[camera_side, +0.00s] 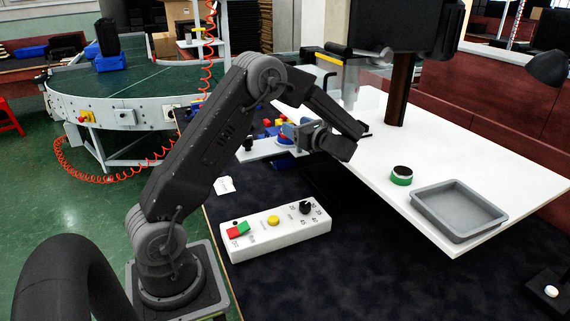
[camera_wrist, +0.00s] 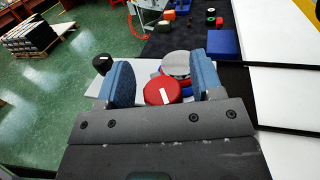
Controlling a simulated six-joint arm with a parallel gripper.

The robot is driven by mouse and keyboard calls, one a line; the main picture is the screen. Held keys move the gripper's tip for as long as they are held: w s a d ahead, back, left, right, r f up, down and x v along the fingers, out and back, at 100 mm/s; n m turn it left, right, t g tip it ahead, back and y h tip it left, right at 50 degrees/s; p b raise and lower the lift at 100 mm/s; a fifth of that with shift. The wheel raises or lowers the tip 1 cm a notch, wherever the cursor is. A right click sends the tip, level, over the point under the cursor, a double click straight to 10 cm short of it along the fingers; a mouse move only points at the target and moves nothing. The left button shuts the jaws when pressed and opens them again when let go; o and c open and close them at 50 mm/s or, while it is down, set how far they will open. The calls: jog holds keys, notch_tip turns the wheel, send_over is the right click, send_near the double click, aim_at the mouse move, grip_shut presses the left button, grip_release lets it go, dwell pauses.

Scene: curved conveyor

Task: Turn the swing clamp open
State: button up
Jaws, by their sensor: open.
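My gripper (camera_side: 290,133) is open, its blue fingers over a small white fixture (camera_side: 262,151) left of the white table. In the wrist view, a red round cap (camera_wrist: 163,91) with a white mark lies between the two blue fingers of my gripper (camera_wrist: 163,75), with gaps at its sides. A grey disc (camera_wrist: 178,62) is just beyond the cap. A black ball knob (camera_wrist: 103,60) stands outside the left finger; it also shows at the fixture's left end in the side view (camera_side: 248,144). I cannot tell for certain which of these parts is the swing clamp.
A white control box (camera_side: 275,232) with buttons and a dial lies in front. A grey tray (camera_side: 458,211) and a green-banded round item (camera_side: 401,176) are on the white table (camera_side: 480,165). A blue box (camera_wrist: 223,43) and small coloured blocks lie beyond the fixture. The curved conveyor (camera_side: 125,85) is behind.

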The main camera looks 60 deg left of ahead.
jog(key=v, duration=1.4)
jog(key=s+d+r+n+t+h, duration=0.2)
jog(key=s+d+n+h, duration=0.3)
jog(key=s, duration=0.4)
jog(key=s+d+r+n+t+h, duration=0.3)
jog(key=s+d+h, duration=0.4)
jog(key=s, duration=0.3)
jog(key=shift+r+n+t+h, duration=0.25)
jog(key=shift+n+t+h, duration=0.5)
jog(key=shift+n, duration=0.65)
jog(key=w+a+f+m+g+y, duration=0.3)
jog(key=w+a+m+y, duration=0.3)
jog(key=w, duration=0.3)
jog(key=w+a+f+m+g+y, duration=0.35)
jog(key=w+a+y, duration=0.4)
jog(key=w, duration=0.25)
jog(key=shift+m, duration=0.55)
jog(key=x, duration=1.3)
jog(key=shift+s+a+r, duration=0.1)
jog(key=shift+s+r, duration=0.05)
jog(key=shift+s, duration=0.05)
